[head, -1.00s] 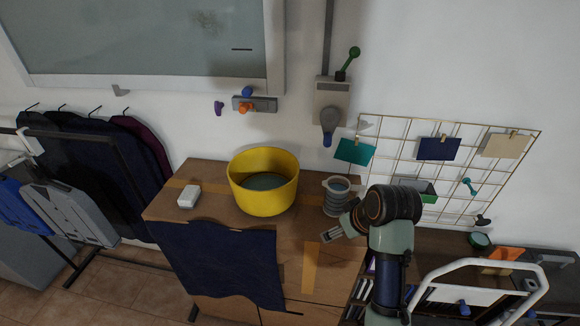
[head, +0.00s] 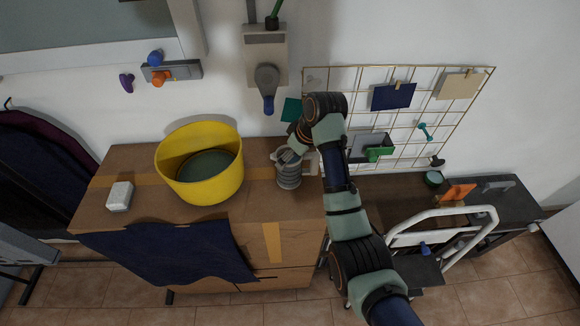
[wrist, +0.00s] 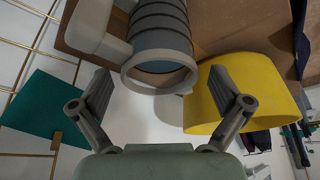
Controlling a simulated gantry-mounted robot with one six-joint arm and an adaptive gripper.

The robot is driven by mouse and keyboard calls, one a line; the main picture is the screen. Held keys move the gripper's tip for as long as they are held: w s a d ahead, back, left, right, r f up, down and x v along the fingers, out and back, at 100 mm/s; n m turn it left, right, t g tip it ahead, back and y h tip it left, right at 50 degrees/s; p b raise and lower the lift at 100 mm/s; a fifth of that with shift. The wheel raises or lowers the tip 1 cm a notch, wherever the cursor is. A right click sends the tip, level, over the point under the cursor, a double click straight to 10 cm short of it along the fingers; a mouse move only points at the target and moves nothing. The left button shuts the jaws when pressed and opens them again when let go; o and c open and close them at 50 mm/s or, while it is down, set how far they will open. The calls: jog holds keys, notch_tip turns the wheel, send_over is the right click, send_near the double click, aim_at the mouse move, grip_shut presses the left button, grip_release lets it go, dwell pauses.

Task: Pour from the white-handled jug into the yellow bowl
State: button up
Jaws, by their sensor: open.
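The jug (head: 289,178) is a grey ribbed vessel with a pale handle, upright on the brown cardboard-like top. In the wrist view the jug (wrist: 160,27) shows its rim and a bluish surface inside; its pale handle (wrist: 97,28) is on the left. The yellow bowl (head: 205,187) stands left of the jug, with a dark greenish surface inside; it also shows in the wrist view (wrist: 262,88). My gripper (head: 291,155) is at the jug's top in the head view. In the wrist view my gripper (wrist: 160,82) is open and empty, its fingers apart, short of the jug's rim.
A small white block (head: 119,196) and a dark blue cloth (head: 170,252) lie on the same surface, left of and in front of the bowl. A wire grid (head: 450,120) with cards is on the wall behind my arm. A white-railed step ladder (head: 440,214) stands right.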

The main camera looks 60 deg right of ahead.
jog(key=shift+x, duration=1.4)
jog(key=shift+r, duration=0.1)
jog(key=c, duration=1.7)
